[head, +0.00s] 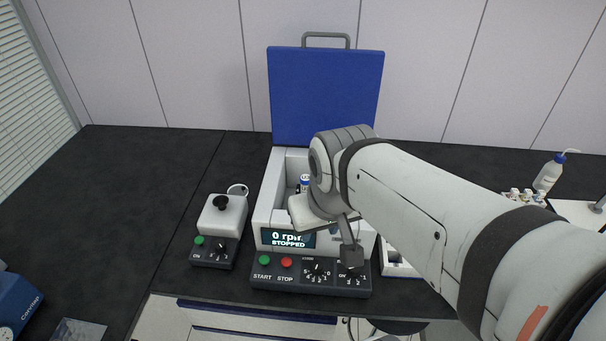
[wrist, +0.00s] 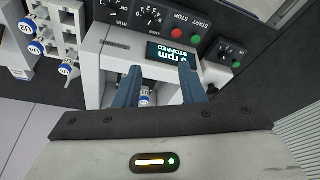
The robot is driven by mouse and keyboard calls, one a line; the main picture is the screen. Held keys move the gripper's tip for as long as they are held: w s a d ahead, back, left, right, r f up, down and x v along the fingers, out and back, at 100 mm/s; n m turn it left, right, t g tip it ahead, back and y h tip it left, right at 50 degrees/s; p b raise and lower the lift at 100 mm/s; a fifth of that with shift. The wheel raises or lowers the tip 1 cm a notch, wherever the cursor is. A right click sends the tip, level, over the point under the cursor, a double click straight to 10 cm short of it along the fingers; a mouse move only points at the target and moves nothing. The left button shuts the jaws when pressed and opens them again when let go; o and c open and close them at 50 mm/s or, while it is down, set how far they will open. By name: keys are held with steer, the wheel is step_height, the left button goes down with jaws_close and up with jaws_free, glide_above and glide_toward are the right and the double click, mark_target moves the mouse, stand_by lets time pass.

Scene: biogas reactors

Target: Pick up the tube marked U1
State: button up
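In the head view, a blue-marked tube (head: 304,182) stands in the open chamber of the white centrifuge (head: 268,205), left of my wrist. In the wrist view, a blue-capped tube (wrist: 145,98) shows in the chamber between my gripper's fingers, nearer the left one. My gripper (wrist: 160,72) is open, its two blue fingers apart and pointing at the centrifuge. No contact with the tube is visible. More blue-capped tubes (wrist: 37,47) sit in a white rack (wrist: 70,38).
The centrifuge's blue lid (head: 325,95) stands open behind the chamber; its display (head: 288,239) reads 0 rpm, STOPPED. A small mixer-like device (head: 222,215) stands to its left. A wash bottle (head: 549,174) stands far right.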

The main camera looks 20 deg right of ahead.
steer(key=shift+o, duration=0.4)
steer(key=shift+s, duration=0.15)
steer(key=shift+o, duration=0.8)
steer(key=shift+w+d+f, duration=0.15)
steer(key=shift+w, duration=0.15)
steer(key=shift+o, duration=1)
steer(key=w+d+f+m+b, duration=0.1)
steer(key=w+d+f+b, duration=0.3)
steer(key=w, duration=0.6)
steer(key=shift+d+f+t+b, duration=0.35)
steer(key=shift+f+b, duration=0.25)
steer(key=shift+f, duration=0.25)
steer(key=shift+m+t+h, duration=0.25)
steer(key=shift+m+h, duration=0.15)
steer(key=shift+m, duration=0.1)
steer(key=shift+w+d+f+b, duration=0.3)
steer(key=shift+w+d+f, duration=0.75)
steer(key=shift+w+f, duration=1)
steer(key=shift+w+d+f+b, duration=0.3)
steer(key=shift+w+d+f, duration=0.75)
steer(key=shift+w+f, duration=0.95)
steer(key=shift+w+d+f+b, duration=0.3)
steer(key=shift+w+d+f, duration=0.75)
steer(key=shift+w+f, duration=1)
